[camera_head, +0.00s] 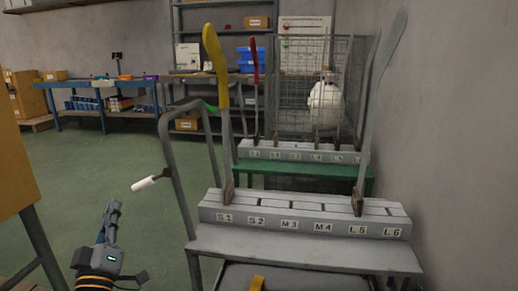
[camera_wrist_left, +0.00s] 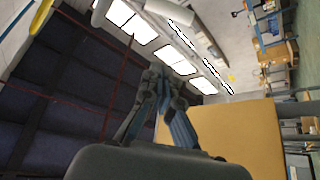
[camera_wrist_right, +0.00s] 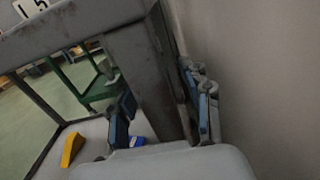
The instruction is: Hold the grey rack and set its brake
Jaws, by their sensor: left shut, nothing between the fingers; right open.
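Contact is unclear.
A green rack (camera_head: 300,169) and a wire cage (camera_head: 300,95) stand behind. A yellow wedge-shaped part (camera_wrist_right: 72,149) sits on the grey rack's lower surface. A wall is close on the right. A blue workbench (camera_head: 75,112) is far left; green floor between is clear.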

